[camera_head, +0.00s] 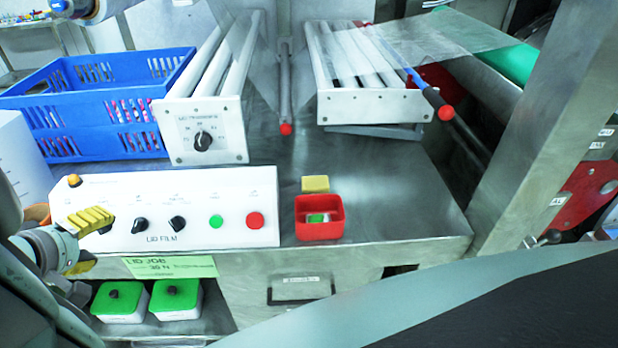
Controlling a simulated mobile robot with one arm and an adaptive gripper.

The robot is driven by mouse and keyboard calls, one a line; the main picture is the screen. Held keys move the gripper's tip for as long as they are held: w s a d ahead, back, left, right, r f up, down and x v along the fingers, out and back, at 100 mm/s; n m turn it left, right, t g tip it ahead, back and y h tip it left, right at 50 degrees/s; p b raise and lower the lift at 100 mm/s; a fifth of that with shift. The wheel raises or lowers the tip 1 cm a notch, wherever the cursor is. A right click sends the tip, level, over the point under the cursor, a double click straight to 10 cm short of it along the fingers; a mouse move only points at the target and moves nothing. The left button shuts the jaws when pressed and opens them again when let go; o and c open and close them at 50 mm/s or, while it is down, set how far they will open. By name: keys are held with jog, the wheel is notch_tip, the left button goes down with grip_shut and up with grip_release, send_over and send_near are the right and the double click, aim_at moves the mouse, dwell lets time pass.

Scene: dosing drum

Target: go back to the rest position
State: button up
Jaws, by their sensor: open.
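My gripper (101,240) is at the left, in front of the left end of the white control panel (190,190) marked LID FILM. Its two yellow ribbed fingers are apart, one above the other, and nothing shows between them. The upper finger overlaps the panel's left knob area and partly hides it. I cannot tell whether it touches the panel.
A red bin (319,228) holds a small green item, with a yellow block (315,184) behind it. A blue crate (90,143) stands back left. White roller units (375,106) stand behind. Two green-lidded boxes (175,300) sit below. The steel top (400,215) is clear at right.

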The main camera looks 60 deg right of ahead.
jog(key=shift+s+a+r, duration=0.15)
jog(key=shift+a+r, duration=0.05)
jog(key=shift+a, duration=0.1)
